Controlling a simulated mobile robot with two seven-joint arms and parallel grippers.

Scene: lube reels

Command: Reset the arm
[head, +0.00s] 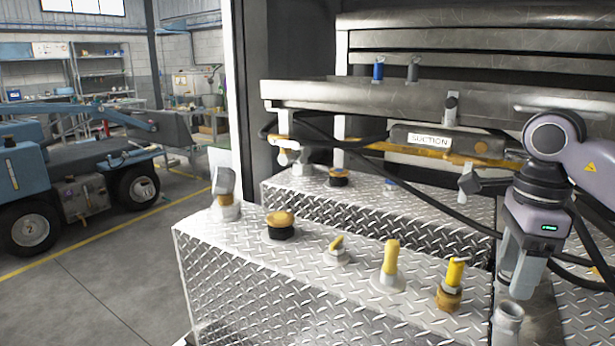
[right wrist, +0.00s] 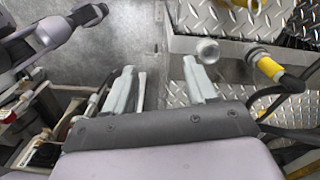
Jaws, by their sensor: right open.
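My right arm comes in from the right in the head view. Its gripper (head: 519,284) points down and is open beside the right end of the diamond-plate box. In the right wrist view the two grey fingers of the right gripper (right wrist: 160,68) stand apart with nothing between them. A round-topped metal post (head: 508,318) is just below the gripper in the head view. The post also shows beyond the right finger in the wrist view (right wrist: 207,50). Part of another arm of mine shows at the wrist view's upper left; I see no left gripper.
The diamond-plate box (head: 235,275) carries yellow-topped fittings, including a yellow handle (head: 391,258) and a black-and-brass cap (head: 281,224). Black hoses hang behind, near a box marked SUCTION (head: 430,140). A blue vehicle (head: 60,180) stands far left. Open floor (head: 110,300) lies left of the box.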

